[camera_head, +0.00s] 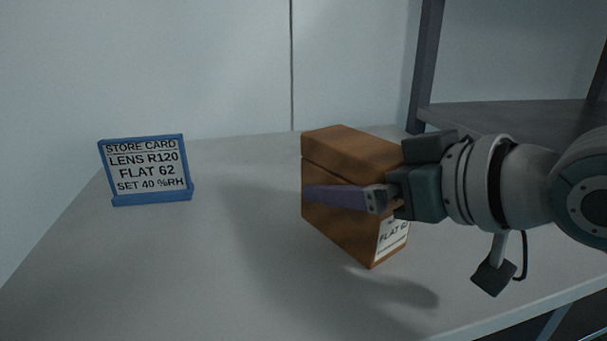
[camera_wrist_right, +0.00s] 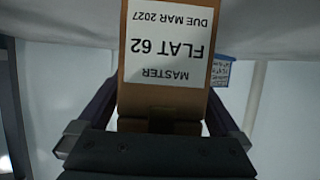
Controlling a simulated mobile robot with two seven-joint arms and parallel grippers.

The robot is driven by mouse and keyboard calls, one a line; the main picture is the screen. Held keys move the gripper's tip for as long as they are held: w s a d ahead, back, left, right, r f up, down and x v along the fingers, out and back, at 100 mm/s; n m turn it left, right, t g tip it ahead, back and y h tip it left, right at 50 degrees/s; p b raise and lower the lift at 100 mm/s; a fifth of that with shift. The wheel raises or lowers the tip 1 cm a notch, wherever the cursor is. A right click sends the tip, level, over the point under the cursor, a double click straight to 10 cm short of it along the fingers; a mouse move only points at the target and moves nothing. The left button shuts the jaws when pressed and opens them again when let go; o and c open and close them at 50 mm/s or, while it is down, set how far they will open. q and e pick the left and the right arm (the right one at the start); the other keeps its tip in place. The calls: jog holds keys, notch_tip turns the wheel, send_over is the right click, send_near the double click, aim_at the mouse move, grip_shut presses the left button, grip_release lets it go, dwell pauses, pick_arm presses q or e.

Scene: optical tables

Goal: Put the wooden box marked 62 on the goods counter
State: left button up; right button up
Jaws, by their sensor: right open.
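The wooden box (camera_head: 335,222) is brown, with a seam below its top and a white label reading FLAT 62 on its right end. It is upright on the grey counter top (camera_head: 230,270), right of the middle in the head view. The wrist view shows the box (camera_wrist_right: 163,98) upside down, labelled MASTER, FLAT 62, DUE MAR 2027. My right gripper (camera_head: 345,185) is open, reaching in from the right, one finger along the near side of the box. The wrist view shows its fingers on both sides. The far finger is hidden in the head view. My left gripper is not visible.
A blue-framed store card (camera_head: 147,170) reading LENS R120, FLAT 62, SET 40 %RH stands at the left on the counter. A dark shelf frame (camera_head: 427,60) rises behind on the right. The counter between card and box, and in front, is clear.

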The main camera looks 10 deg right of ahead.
jog(key=shift+r, duration=0.1)
jog(key=shift+s+d+r, duration=0.1)
jog(key=shift+s, duration=0.1)
jog(key=p+v, duration=0.2)
jog(key=v, duration=0.9)
jog(key=shift+s+d+p, duration=0.15)
jog(key=shift+s+p, duration=0.1)
jog(key=shift+p, duration=0.15)
